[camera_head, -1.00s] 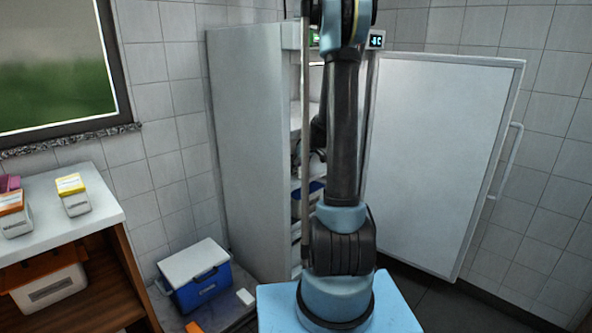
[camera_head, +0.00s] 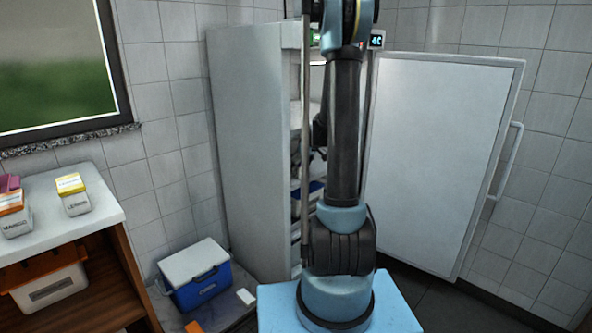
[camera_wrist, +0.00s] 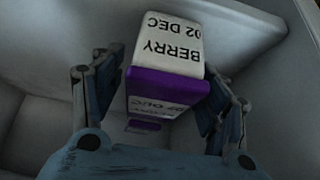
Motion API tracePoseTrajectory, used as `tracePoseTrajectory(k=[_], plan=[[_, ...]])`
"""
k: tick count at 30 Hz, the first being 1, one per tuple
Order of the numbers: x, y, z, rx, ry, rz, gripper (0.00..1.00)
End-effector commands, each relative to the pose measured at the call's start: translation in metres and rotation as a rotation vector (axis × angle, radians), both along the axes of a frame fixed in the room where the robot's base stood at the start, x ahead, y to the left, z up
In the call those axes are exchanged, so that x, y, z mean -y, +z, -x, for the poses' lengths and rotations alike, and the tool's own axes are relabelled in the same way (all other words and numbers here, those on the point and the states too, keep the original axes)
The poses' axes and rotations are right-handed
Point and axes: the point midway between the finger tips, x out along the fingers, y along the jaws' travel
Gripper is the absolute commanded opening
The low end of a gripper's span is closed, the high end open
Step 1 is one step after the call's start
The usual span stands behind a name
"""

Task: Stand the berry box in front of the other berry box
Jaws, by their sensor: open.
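In the wrist view a berry box (camera_wrist: 165,50) has a white front printed "BERRY 02 DEC", upside down in the picture, and a purple lid with a white label. My gripper (camera_wrist: 160,82) is open, with one finger on each side of this box. I cannot tell whether either finger touches it. A small purple patch (camera_wrist: 142,126) shows past the lid; I cannot tell if it is another berry box. In the head view my arm hides the gripper and the boxes.
White walls surround the box in the wrist view. The tall white fridge (camera_head: 250,150) stands with its door (camera_head: 435,160) open to the right. A blue cooler (camera_head: 203,290) sits on the floor. Lemon (camera_head: 75,203) and mango (camera_head: 15,222) boxes stand on the counter at left.

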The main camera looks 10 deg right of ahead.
Motion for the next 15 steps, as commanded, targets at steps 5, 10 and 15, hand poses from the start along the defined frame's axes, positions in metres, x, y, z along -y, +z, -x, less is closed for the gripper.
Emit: tracePoseTrajectory(k=[5, 10, 15], plan=[[0.010, 0.017, 0.013, 0.000, -0.003, -0.001, 0.68], [0.032, 0.016, 0.042, 0.000, -0.004, 0.000, 0.68], [0.052, 0.016, 0.068, -0.001, -0.004, -0.001, 0.68]])
